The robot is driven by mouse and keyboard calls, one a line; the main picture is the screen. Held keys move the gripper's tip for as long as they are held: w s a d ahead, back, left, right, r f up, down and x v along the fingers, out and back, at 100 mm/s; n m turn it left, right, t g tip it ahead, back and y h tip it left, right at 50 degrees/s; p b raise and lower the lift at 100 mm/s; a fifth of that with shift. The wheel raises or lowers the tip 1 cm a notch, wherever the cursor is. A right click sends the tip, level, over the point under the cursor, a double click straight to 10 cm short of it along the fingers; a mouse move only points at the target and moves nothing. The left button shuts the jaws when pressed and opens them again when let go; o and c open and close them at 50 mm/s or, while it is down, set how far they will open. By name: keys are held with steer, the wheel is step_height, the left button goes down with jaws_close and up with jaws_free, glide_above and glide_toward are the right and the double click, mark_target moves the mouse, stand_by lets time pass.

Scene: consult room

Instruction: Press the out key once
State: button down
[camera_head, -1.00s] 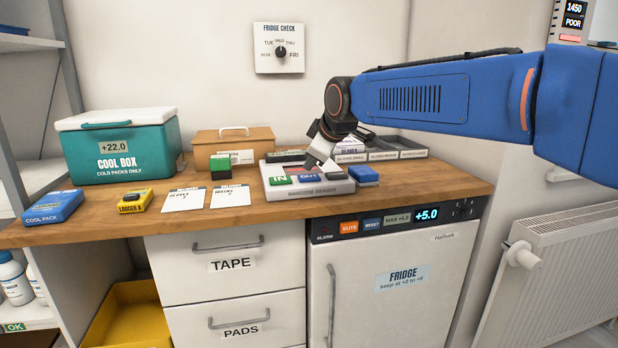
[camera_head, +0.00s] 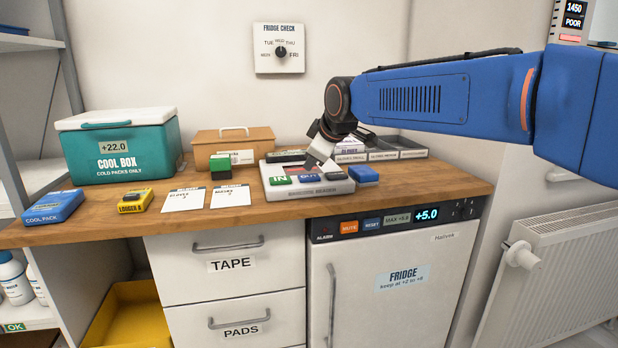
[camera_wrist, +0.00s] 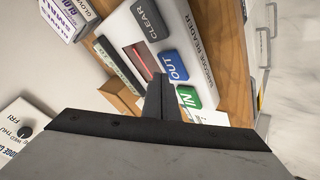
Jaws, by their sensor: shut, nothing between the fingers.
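The barcode reader (camera_head: 313,193) is a pale, flat unit on the wooden counter. Its green IN key (camera_head: 280,180), blue OUT key (camera_head: 308,178) and dark CLEAR key (camera_head: 335,175) sit in a row. My gripper (camera_head: 315,162) is shut and empty, pointing down over the reader close behind the OUT key. In the wrist view my shut fingers (camera_wrist: 160,84) lie beside the OUT key (camera_wrist: 177,66) and the IN key (camera_wrist: 187,97), with the CLEAR key (camera_wrist: 150,22) farther off. I cannot tell whether the fingertips touch the reader.
A blue block (camera_head: 364,175) stands right of the reader, and a green-topped block (camera_head: 221,168) stands left. Two cards (camera_head: 231,196) lie left. A teal cool box (camera_head: 120,150) stands farther left.

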mark_target(312, 178)
steer(key=shift+f, duration=0.25)
steer(key=shift+f, duration=0.2)
steer(key=shift+f, duration=0.5)
stand_by(1.1)
steer(key=shift+r, duration=0.95)
steer(key=shift+r, duration=2.5)
